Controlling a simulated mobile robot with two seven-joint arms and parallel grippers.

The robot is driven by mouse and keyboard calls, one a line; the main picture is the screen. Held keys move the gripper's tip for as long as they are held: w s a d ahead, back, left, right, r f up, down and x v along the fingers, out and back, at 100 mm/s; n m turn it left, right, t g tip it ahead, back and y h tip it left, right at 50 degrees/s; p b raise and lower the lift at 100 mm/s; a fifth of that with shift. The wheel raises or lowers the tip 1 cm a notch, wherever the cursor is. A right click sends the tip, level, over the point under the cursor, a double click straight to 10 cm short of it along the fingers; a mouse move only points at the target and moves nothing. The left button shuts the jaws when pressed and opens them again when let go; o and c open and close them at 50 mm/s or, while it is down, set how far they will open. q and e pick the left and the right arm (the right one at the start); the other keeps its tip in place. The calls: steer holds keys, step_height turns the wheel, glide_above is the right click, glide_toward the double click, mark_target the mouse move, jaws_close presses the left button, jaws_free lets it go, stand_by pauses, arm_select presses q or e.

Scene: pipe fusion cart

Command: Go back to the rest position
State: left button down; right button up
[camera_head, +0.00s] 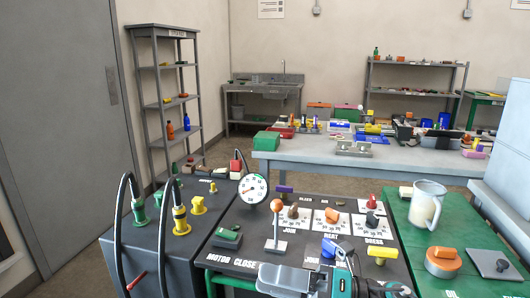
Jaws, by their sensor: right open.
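My right gripper (322,281) is at the bottom centre, low over the front edge of the dark control panel (262,222). It is open, and I see nothing held in it. The bottom edge of the picture cuts off part of it and my arm. It hides part of the panel's front lettering. Close beyond it are a blue switch (329,248) and a yellow knob (381,254); I cannot tell whether it touches anything. My left gripper is not in view.
An orange-topped lever (277,224) and a round gauge (253,189) rise from the panel. Black hoses (165,240) arch at left. A green bench (440,270) at right holds a clear mug (426,204). A grey table (315,160) with several items stands behind.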

steer(key=w+d+f+m+t+h+p, duration=0.1)
steer(key=d+f+m+t+h, duration=0.5)
steer(key=m, duration=0.6)
steer(key=w+d+f+m+t+h+p, duration=0.1)
steer(key=d+f+m+t+h, duration=0.15)
steer(key=m+t, duration=0.7)
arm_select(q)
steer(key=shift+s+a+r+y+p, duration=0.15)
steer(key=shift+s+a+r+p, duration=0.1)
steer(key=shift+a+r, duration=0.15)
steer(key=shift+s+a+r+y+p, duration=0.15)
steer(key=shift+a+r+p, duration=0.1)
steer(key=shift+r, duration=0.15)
arm_select(e)
steer(key=s+d+f+m+g+h, duration=0.3)
steer(key=s+f+m+g+h, duration=0.1)
steer(key=s+f+m, duration=0.3)
steer(key=s+d+f+m+g+h, duration=0.4)
steer(key=s+f+m+h, duration=0.1)
steer(key=f+m, duration=0.3)
steer(key=shift+s+d+f, duration=0.25)
steer(key=shift+s+f, duration=0.3)
steer(key=shift+s, duration=0.35)
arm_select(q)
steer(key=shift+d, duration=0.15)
